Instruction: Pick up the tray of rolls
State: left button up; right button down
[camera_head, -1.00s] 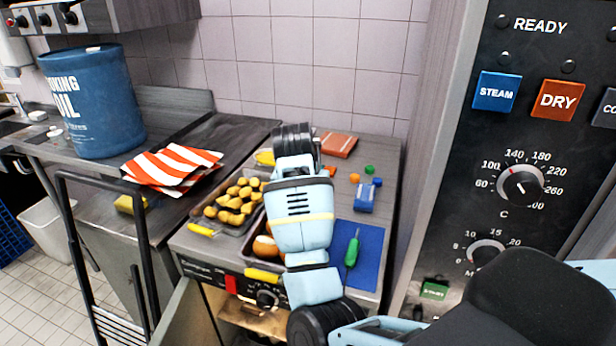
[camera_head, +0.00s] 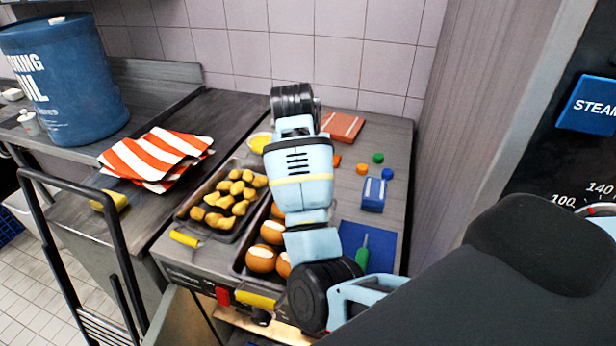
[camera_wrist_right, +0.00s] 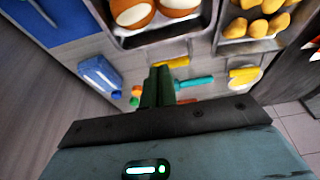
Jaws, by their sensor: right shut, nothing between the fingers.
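The tray of rolls (camera_head: 237,266) is a dark tray on the counter, with brown, white-topped rolls (camera_head: 262,258) and a yellow handle (camera_head: 256,299) at its near end. My right arm covers much of its right side. In the right wrist view the tray's rim (camera_wrist_right: 150,40) and two rolls show at the top, with a yellow handle (camera_wrist_right: 172,62) beyond the rim. My right gripper (camera_wrist_right: 158,88) is shut and empty, its fingers just past that end of the tray, apart from the rolls. In the head view my arm hides the fingers. My left gripper is not in view.
A tray of yellow pieces (camera_head: 213,228) stands left of the rolls. Right are a blue mat (camera_head: 350,235) with a green-handled tool (camera_head: 362,252), a blue box (camera_head: 373,195) and small coloured pieces. A striped cloth (camera_head: 155,155) and an oil drum (camera_head: 65,80) are left.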

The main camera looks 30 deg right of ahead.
jog(key=x, duration=0.8)
jog(key=shift+d, duration=0.1)
jog(key=shift+x, duration=0.8)
jog(key=shift+w, duration=0.1)
